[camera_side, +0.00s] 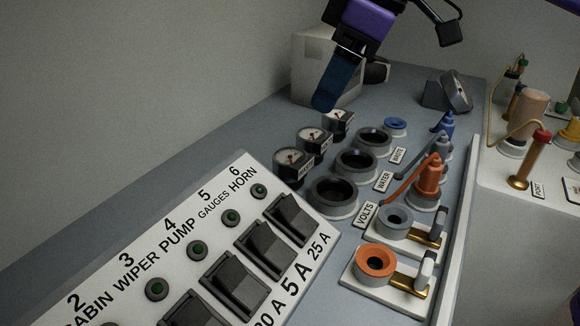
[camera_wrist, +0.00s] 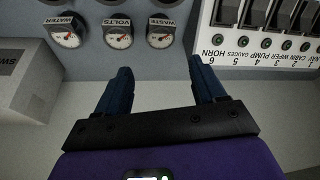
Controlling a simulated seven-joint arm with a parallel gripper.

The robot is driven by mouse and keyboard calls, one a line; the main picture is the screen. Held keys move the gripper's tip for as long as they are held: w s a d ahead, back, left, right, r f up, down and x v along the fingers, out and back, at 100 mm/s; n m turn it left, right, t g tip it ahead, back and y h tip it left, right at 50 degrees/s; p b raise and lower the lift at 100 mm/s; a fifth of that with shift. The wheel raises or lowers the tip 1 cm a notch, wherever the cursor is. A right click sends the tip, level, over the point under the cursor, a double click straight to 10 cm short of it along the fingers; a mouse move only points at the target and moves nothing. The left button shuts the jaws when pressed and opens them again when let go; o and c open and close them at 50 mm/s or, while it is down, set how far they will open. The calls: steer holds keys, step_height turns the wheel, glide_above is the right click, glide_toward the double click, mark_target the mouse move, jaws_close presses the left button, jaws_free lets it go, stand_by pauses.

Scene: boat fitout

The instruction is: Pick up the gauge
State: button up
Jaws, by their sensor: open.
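Three small round gauges with white dials and red needles stand in a row on the grey bench. In the wrist view they read WATER (camera_wrist: 66,31), VOLTS (camera_wrist: 117,34) and WASTE (camera_wrist: 160,33). In the side view the WASTE gauge (camera_side: 293,166) is nearest the switch panel, the VOLTS gauge (camera_side: 314,140) is in the middle and the WATER gauge (camera_side: 338,122) is farthest. My gripper (camera_side: 324,103) is above the bench near the far gauge. In the wrist view its two blue fingers (camera_wrist: 161,84) are apart with nothing between them, below the gauges in the picture.
Three dark round sockets (camera_side: 334,192) beside the gauges have VOLTS, WATER and WASTE labels. A switch panel (camera_side: 200,262) stands in front. A pale box (camera_side: 310,62) is behind my gripper. Plugs with cords (camera_side: 429,177) stand to the right. The bench left of the gauges is clear.

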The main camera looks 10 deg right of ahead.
mark_target(294, 156)
steer(key=x, duration=1.3)
steer(key=shift+s+f, duration=0.1)
steer(key=shift+f, duration=0.1)
steer(key=c, duration=0.9)
steer(key=shift+r, duration=0.2)
steer(key=shift+r, duration=0.2)
steer(key=v, duration=0.3)
steer(key=shift+a+r, duration=0.2)
steer(key=shift+r, duration=0.15)
steer(key=s+d+r, duration=0.9)
steer(key=shift+s+d, duration=0.1)
steer(key=shift+s, duration=0.2)
steer(key=shift+f, duration=0.1)
